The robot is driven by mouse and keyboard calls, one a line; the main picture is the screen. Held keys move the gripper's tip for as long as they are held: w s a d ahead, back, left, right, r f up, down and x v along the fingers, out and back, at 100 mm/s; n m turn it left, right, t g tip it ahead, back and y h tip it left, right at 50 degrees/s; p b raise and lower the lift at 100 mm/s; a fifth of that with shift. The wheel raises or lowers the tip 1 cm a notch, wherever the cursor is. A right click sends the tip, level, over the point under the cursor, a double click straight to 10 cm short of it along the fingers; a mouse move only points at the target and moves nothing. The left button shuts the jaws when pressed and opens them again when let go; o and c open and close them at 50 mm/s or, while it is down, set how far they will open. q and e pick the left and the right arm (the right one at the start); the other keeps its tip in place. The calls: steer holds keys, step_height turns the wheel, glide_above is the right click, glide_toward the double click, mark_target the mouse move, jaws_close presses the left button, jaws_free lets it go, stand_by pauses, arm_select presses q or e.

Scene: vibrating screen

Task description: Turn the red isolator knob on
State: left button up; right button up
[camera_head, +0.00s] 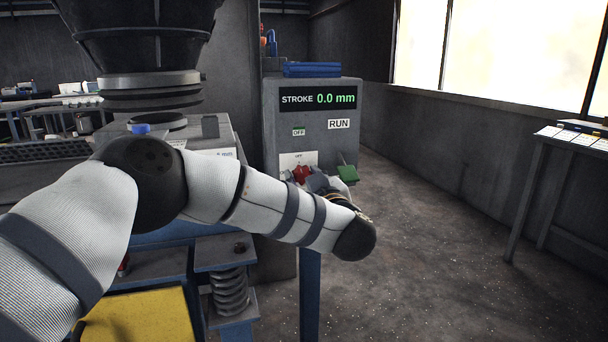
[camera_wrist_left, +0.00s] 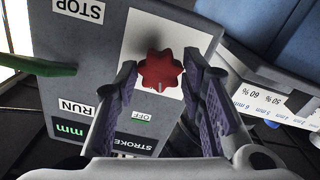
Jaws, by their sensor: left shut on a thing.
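The red isolator knob (camera_head: 301,174) is on the front of a grey control box (camera_head: 285,120). In the left wrist view the knob (camera_wrist_left: 160,70) is lobed and sits on a white plate (camera_wrist_left: 150,32). My left gripper (camera_wrist_left: 160,62) has one finger on each side of the knob and is shut on it. In the head view the gripper (camera_head: 314,181) is small and partly hidden by my wrist. An OFF label shows above the knob in the head view. My right gripper is in neither view.
A green handle (camera_head: 348,173) sticks out just right of the knob. The box display (camera_head: 318,98) reads STROKE 0.0 mm, with OFF and RUN labels below it. The screen machine (camera_head: 150,90) stands at the left. Floor at the right is clear up to a table (camera_head: 540,140).

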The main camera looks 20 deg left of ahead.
arm_select(q)
steer(key=n, duration=0.3)
steer(key=shift+r+n+p, duration=0.15)
steer(key=shift+n+p, duration=0.25)
steer(key=n, duration=0.3)
steer(key=shift+n, duration=0.3)
steer(key=n+p, duration=0.1)
steer(key=n, duration=0.2)
steer(key=shift+n, duration=1.8)
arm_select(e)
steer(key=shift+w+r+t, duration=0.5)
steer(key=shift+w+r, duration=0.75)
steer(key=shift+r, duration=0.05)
arm_select(q)
steer(key=shift+n, duration=0.3)
steer(key=o, duration=1.1)
